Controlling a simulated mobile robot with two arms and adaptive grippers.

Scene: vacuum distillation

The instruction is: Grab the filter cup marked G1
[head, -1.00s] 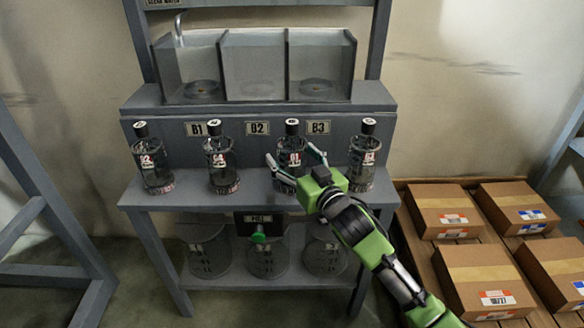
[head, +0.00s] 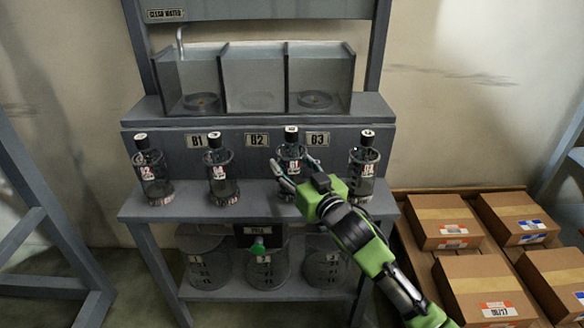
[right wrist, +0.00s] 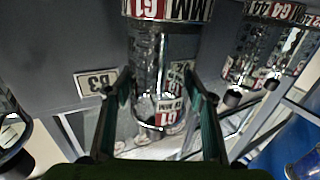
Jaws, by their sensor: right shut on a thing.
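The filter cup marked G1 (head: 291,152) is a clear dark cylinder with a black cap and a red-and-white label, third from the left in the shelf row. My right gripper (head: 293,180) is at its front, fingers on either side of it, shut on it. In the right wrist view the cup (right wrist: 160,60) stands between the two fingers (right wrist: 160,105), with G1 lettering on its band. The cup looks upright. Its base is hidden behind the gripper in the head view, so I cannot tell how far it is above the shelf. My left gripper is not in view.
Similar cups stand at left (head: 152,175), centre left (head: 221,175) and right (head: 363,165) of G1. The shelf (head: 260,211) has jars (head: 268,268) below it and a clear tank (head: 255,80) above. Cardboard boxes (head: 437,222) lie at the right.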

